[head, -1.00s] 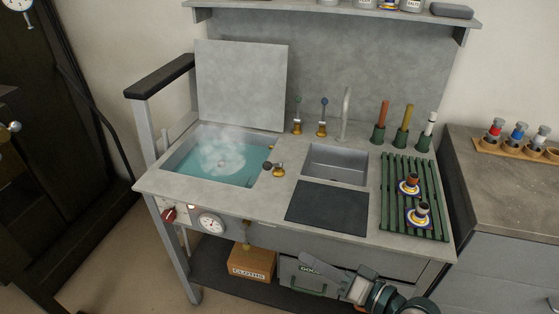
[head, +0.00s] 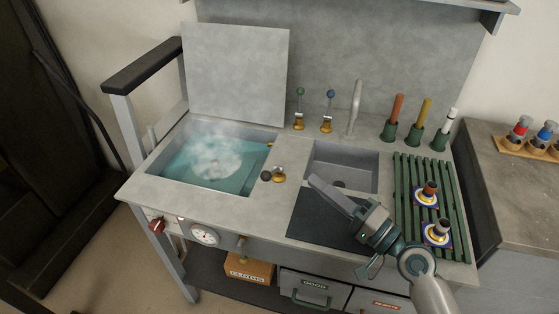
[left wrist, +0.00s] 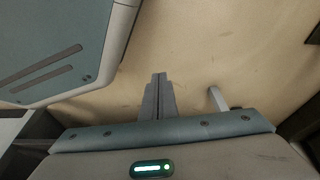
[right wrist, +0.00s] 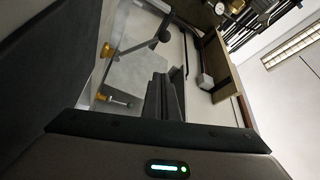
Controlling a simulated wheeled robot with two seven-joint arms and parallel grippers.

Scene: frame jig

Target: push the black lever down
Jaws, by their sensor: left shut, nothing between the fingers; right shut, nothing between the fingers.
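The black lever (head: 266,176) is short, with a round black knob on a brass base, on the grey counter between the steaming water basin and the small sink. Its knob points left, towards the basin. My right gripper (head: 314,181) is shut and empty above the sink's front edge and the dark mat, its tips a little right of the lever and apart from it. In the right wrist view, its fingers (right wrist: 160,78) are together; a dark-knobbed rod shows beyond them. My left gripper (left wrist: 159,78) is shut and empty over a plain tan surface, outside the head view.
The basin (head: 160,178) of water lies left of the lever. Two brass taps (head: 299,121) and a tall spout (head: 355,108) stand behind the sink (head: 330,158). A green slatted rack (head: 405,195) holding two small items is to the right. The counter around the lever is clear.

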